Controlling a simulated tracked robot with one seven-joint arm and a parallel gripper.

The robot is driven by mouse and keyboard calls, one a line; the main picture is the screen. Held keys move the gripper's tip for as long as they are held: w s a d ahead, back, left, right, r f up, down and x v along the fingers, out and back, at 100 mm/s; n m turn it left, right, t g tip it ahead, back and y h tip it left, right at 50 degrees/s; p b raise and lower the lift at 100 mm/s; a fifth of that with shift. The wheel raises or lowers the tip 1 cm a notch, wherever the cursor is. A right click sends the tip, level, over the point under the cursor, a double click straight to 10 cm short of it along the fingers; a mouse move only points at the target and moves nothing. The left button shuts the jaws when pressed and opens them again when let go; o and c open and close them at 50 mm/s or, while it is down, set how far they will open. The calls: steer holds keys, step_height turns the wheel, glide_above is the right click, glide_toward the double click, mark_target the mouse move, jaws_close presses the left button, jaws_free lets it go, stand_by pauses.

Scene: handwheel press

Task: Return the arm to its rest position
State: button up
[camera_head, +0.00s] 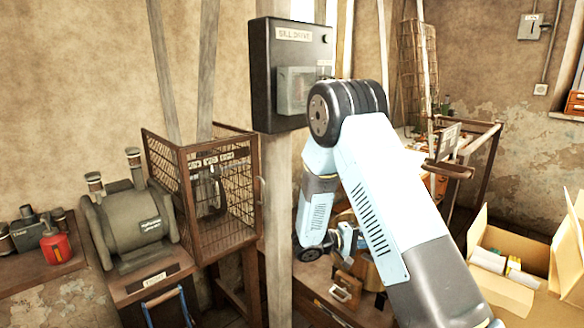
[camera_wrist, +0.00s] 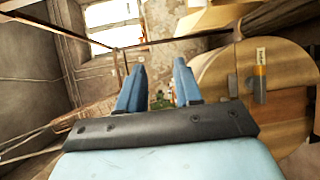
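My arm (camera_head: 370,180) rises from the lower right of the head view, bends at a dark elbow joint in front of the sill drive box, and its forearm drops toward a low bench. My gripper (camera_wrist: 160,68) shows in the wrist view as two blue fingers standing apart with nothing between them. In the head view its fingers are too small and hidden to make out clearly. The sill drive box (camera_head: 262,75) is dark, mounted on a post, with a clear cover partly behind my elbow.
A wire cage (camera_head: 170,185) and a grey-green motor (camera_head: 138,222) stand at left, with a red can (camera_head: 55,246) beyond. A wooden bench (camera_head: 322,290) lies below my forearm. An open cardboard box (camera_head: 515,250) sits at lower right. A round wooden piece (camera_wrist: 225,85) is close at right in the wrist view.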

steer(key=s+d+r+m+g+y, duration=0.2)
steer(key=s+d+r+g+y, duration=0.15)
steer(key=s+r, duration=0.45)
steer(key=s+d+r+m+g+y, duration=0.2)
steer(key=s+r+y, duration=0.2)
steer(key=s+r, duration=0.35)
steer(key=s+a+r+t+y, duration=0.3)
steer(key=s+r+y, duration=0.1)
steer(key=s, duration=0.5)
steer(key=s+a+r+t+y, duration=0.3)
steer(key=s+r+t+y, duration=0.1)
steer(key=s, duration=0.5)
step_height(320, 180, up, 2)
steer(key=shift+a+r+n+y, duration=0.15)
steer(key=shift+n+y, duration=0.25)
steer(key=shift+y, duration=0.25)
